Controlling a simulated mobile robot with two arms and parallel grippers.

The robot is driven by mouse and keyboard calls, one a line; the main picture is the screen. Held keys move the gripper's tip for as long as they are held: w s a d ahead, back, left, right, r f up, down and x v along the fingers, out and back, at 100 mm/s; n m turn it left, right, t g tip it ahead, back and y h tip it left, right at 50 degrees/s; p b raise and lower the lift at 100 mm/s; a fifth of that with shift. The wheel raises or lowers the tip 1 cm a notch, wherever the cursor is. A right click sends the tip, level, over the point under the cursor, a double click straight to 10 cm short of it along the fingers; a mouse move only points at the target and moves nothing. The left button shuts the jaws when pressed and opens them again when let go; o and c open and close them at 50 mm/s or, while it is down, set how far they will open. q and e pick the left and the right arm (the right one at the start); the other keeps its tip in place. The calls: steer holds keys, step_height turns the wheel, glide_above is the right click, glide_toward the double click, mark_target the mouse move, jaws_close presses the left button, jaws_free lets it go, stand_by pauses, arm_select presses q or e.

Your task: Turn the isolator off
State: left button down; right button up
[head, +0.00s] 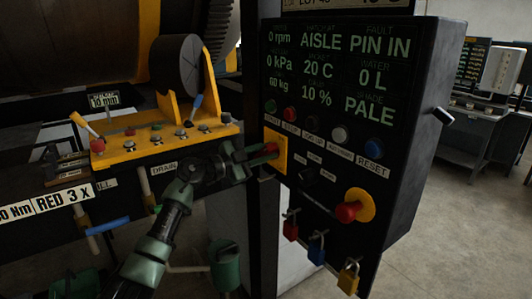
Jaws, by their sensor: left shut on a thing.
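The black control panel (405,130) stands in the middle of the head view. On its lower left is a yellow plate (281,163) with a red handle (271,148), which looks like the isolator. My left gripper (262,153) comes in from the left and is shut on the red handle. Its fingers hide part of the handle, and I cannot read the handle's exact position. My right gripper is not in view.
A red mushroom button (348,212) on a yellow disc sits lower right on the panel. Red, blue and yellow padlocks (348,278) hang below. A yellow bench fixture (160,142) with small knobs stands left, near my arm. Open floor lies right.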

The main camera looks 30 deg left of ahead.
arm_select(q)
steer(key=shift+f+m, duration=0.1)
steer(key=shift+m, duration=0.6)
steer(key=shift+d+f+m, duration=0.1)
steer(key=shift+f+m, duration=0.05)
steer(key=shift+m, duration=1.05)
steer(key=m, duration=0.1)
steer(key=m+b, duration=0.1)
steer(key=m, duration=0.1)
steer(key=m+b, duration=0.1)
steer(key=shift+s+f+m, duration=0.1)
steer(key=shift+f+m, duration=0.2)
steer(key=m+b, duration=0.2)
steer(key=m, duration=0.1)
steer(key=m+b, duration=0.1)
steer(key=m, duration=0.1)
steer(key=shift+f, duration=0.3)
steer(key=shift+m+b, duration=1.45)
steer(key=shift+m, duration=0.95)
steer(key=c, duration=1.2)
jaws_free()
steer(key=shift+c, duration=0.2)
